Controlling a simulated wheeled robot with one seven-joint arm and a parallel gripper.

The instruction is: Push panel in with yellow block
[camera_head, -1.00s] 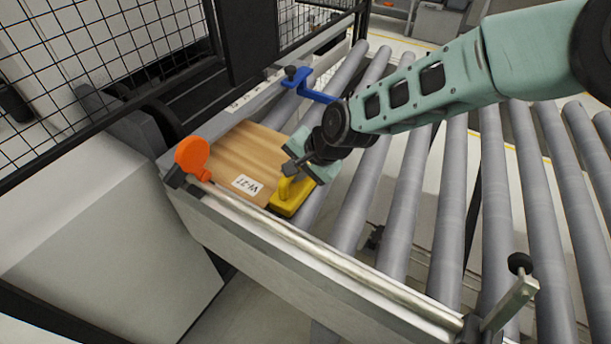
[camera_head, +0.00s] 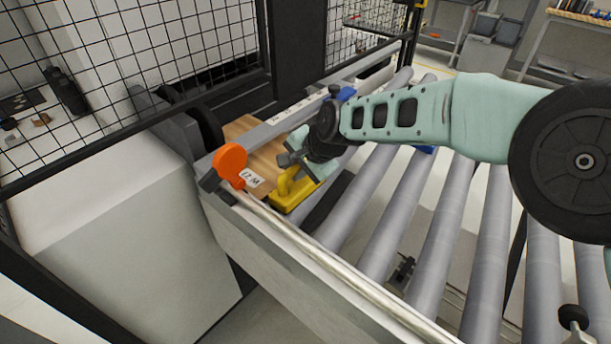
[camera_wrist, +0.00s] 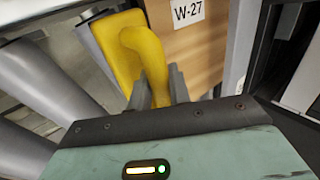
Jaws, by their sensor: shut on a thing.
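A yellow block (camera_head: 291,190) with a raised handle is at the near end of a wooden panel (camera_head: 262,160). My gripper (camera_head: 290,169) is shut on the block's handle. The wrist view shows the yellow block (camera_wrist: 122,52) between my fingers (camera_wrist: 160,88), close against the edge of the panel (camera_wrist: 205,52). The panel carries a white label reading W-27 (camera_wrist: 187,11). Part of the panel is hidden by my arm, and its far end reaches toward the dark machine opening.
An orange disc knob (camera_head: 230,160) stands beside the panel at the left rail (camera_head: 330,265). Bare grey rollers (camera_head: 395,240) extend to the right.

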